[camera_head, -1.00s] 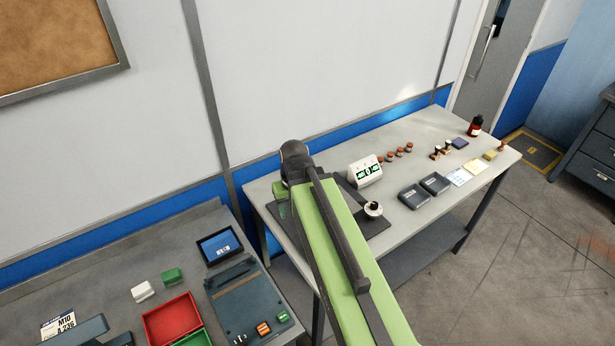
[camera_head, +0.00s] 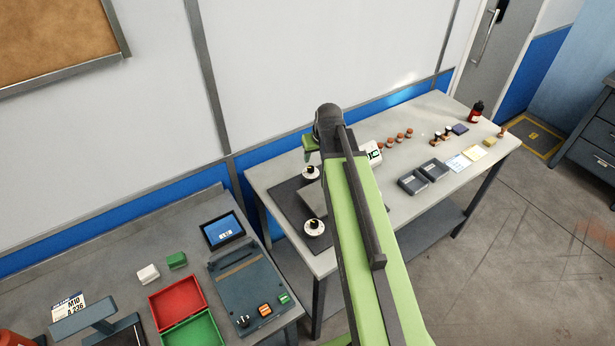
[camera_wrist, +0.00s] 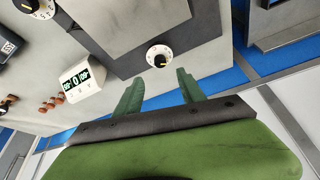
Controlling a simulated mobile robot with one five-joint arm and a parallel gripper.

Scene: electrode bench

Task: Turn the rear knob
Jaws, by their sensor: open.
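The rear knob (camera_head: 311,172), black on a white round dial, is on the wall side of the dark mat on the bench. In the wrist view the rear knob (camera_wrist: 158,56) lies just past my fingertips, roughly centred between them and apart from them. My gripper (camera_wrist: 158,80) is open and empty. In the head view only a green part of my gripper (camera_head: 309,145) shows, behind and above the rear knob. The front knob (camera_head: 314,227) stands nearer the bench's front edge. Another knob (camera_wrist: 34,6) is cut off at the wrist view's top left.
A white display box (camera_head: 373,153) stands right of the rear knob, partly behind my arm; it also shows in the wrist view (camera_wrist: 83,86). A grey block (camera_head: 314,203) sits between the knobs. Dark trays (camera_head: 413,182) and small items lie farther right.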

